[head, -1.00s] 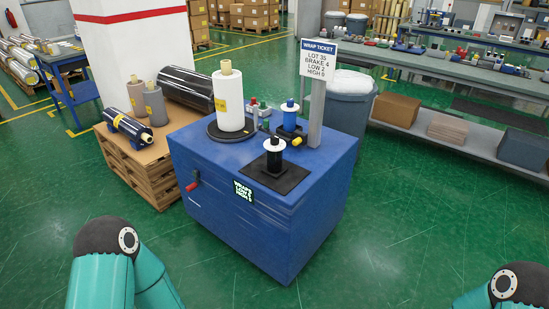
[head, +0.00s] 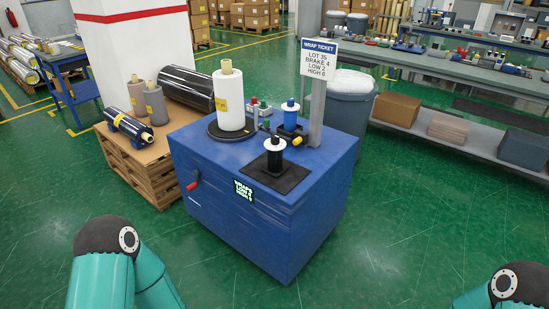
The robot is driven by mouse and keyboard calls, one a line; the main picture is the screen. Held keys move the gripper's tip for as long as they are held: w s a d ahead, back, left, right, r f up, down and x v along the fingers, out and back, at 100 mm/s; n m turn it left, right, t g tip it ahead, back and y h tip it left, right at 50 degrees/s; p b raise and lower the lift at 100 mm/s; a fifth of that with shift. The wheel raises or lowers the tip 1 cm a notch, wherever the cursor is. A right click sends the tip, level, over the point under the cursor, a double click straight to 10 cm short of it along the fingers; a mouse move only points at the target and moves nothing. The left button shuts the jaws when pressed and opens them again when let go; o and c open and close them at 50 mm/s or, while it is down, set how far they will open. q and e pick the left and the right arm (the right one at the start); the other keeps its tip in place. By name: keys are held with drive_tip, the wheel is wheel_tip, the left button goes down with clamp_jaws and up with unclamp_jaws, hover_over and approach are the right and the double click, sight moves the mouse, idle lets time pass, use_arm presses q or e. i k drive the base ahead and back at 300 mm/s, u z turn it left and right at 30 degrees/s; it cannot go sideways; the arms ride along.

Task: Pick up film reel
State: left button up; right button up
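A small reel (head: 275,144) with a white top flange and black core stands upright on a black pad at the front right of a blue cabinet's top. I cannot tell for sure that this is the film reel. A blue spool (head: 290,121) stands behind it. A large white wrapped roll (head: 230,106) stands upright on a black turntable on the same top. My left arm shows at the lower left and a bit of my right arm at the lower right. Neither gripper is in view, and nothing in view touches the reel.
The blue cabinet (head: 250,222) has a red handle (head: 194,186), a small display (head: 244,190) and a sign (head: 318,63) on a post. A pallet (head: 152,172) with several rolls stands at left. A grey bin (head: 350,103) and workbench are behind right. The green floor in front is clear.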

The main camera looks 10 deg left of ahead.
sight(274, 168)
drive_tip(key=u, duration=0.45)
drive_tip(key=k, duration=0.4)
drive_tip(key=u, duration=0.9)
drive_tip(key=k, duration=0.85)
drive_tip(key=u, duration=0.55)
drive_tip(key=i, duration=1.95)
drive_tip(key=z, duration=0.9)
drive_tip(key=i, duration=1.4)
drive_tip(key=z, duration=1.35)
drive_tip(key=i, duration=1)
drive_tip(key=z, duration=0.5)
drive_tip(key=k, duration=0.2)
drive_tip(key=z, duration=0.05)
